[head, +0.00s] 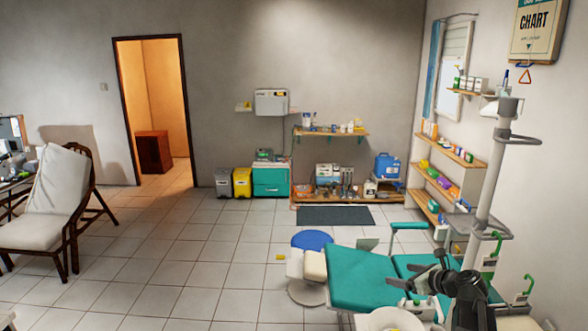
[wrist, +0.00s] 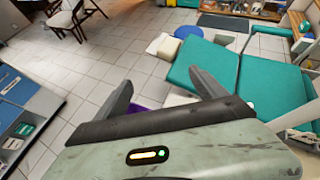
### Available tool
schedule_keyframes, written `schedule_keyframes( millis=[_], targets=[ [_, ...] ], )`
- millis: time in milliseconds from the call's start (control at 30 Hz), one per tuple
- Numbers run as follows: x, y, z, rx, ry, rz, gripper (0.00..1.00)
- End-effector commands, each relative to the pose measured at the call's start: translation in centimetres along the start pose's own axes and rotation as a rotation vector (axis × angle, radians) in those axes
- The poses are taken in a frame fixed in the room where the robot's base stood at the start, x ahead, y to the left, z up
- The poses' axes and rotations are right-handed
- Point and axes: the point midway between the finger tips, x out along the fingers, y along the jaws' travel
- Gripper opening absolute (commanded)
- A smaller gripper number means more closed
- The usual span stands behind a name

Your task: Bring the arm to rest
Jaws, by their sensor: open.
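My gripper (wrist: 165,95) shows in the wrist view with its two dark fingers spread wide apart. Nothing is between the fingers; the floor and the teal dental chair lie beyond them. In the head view, a dark arm (head: 462,290) is at the lower right, in front of the teal dental chair (head: 362,278). The teal chair also shows in the wrist view (wrist: 270,84), behind and to the right of the right finger.
A blue stool (head: 312,240) stands beside the chair. A grey pole (head: 488,190) rises at the right. A cushioned armchair (head: 45,205) stands at the left. In the wrist view, a blue cabinet (wrist: 28,95) is at the left. The tiled floor (head: 180,260) is mostly clear.

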Motion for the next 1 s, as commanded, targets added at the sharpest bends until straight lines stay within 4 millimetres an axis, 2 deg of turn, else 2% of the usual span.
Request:
schedule_keyframes(
  millis=[33,100,167,200,300,400,433,533,700,833,1000],
  targets=[
    [2.5,4.4,0.8,-0.088,0.033,0.066,0.81],
    [5.1,9.9,1.1,-0.244,0.087,0.157,0.81],
    [6.8,14.6,1.0,-0.4,0.133,0.238,0.81],
    [7.6,17.7,0.7,-0.516,0.162,0.295,0.81],
    [8.7,24.6,-0.8,-0.837,0.23,0.447,0.81],
    [8.1,30.3,-3.3,-1.232,0.291,0.634,0.81],
    [7.7,31.3,-4.1,-1.345,0.306,0.69,0.81],
    [5.6,32.3,-6.8,-1.675,0.348,0.875,0.81],
    [1.5,29.9,-10.4,-2.07,0.365,1.184,0.81],
    [0.2,29.3,-11.3,-2.242,0.287,1.352,0.81],
    [-0.1,28.9,-11.5,-2.311,0.224,1.396,0.81]
  ],
)
